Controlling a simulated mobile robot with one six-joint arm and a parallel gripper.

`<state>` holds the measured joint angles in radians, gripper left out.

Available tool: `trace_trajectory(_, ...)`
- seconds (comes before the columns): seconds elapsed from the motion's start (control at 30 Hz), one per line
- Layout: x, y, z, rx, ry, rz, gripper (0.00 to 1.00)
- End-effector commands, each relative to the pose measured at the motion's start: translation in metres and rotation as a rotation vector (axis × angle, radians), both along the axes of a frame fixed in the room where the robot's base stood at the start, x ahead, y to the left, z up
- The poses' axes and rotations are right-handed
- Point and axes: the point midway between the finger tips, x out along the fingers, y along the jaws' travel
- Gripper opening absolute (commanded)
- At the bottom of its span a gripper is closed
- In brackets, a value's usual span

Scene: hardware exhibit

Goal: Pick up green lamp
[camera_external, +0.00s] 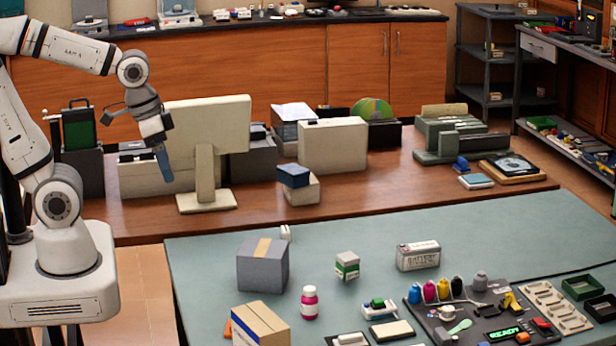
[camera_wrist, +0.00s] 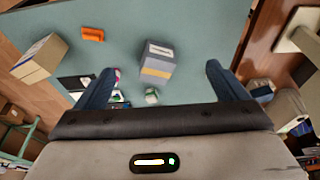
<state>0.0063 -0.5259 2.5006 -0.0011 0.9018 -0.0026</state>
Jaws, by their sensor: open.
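No object is plainly a green lamp. A small green-topped piece on a white base (camera_external: 379,308) sits on the grey-green mat, and I cannot tell if it is the lamp. A lit green READY display (camera_external: 504,333) is on the dark panel at the front right. My gripper (camera_external: 162,164) hangs high at the left, in front of the cream monitor and well apart from the mat items. In the wrist view my gripper (camera_wrist: 160,69) has its blue fingers spread wide with nothing held.
The cream monitor (camera_external: 206,130) stands close to my gripper. On the mat (camera_external: 210,265) are the grey box (camera_external: 262,265), a cardboard box (camera_external: 260,325), a pink bottle (camera_external: 309,302) and a battery box (camera_external: 418,255). The mat's far right part is clear.

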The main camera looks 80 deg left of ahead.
Motion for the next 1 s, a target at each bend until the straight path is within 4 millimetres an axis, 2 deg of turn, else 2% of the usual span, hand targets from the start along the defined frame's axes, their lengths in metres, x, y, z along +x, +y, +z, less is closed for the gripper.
trace_trajectory(0.47, 0.0003, 0.0001, 0.0002, 0.0, 0.0, 0.0, 0.92)
trace_trajectory(0.83, 0.0003, 0.0001, 0.0002, 0.0, 0.0, 0.0, 0.64)
trace_trajectory(1.0, 0.0003, 0.0001, 0.0002, 0.0, 0.0, 0.0, 0.64)
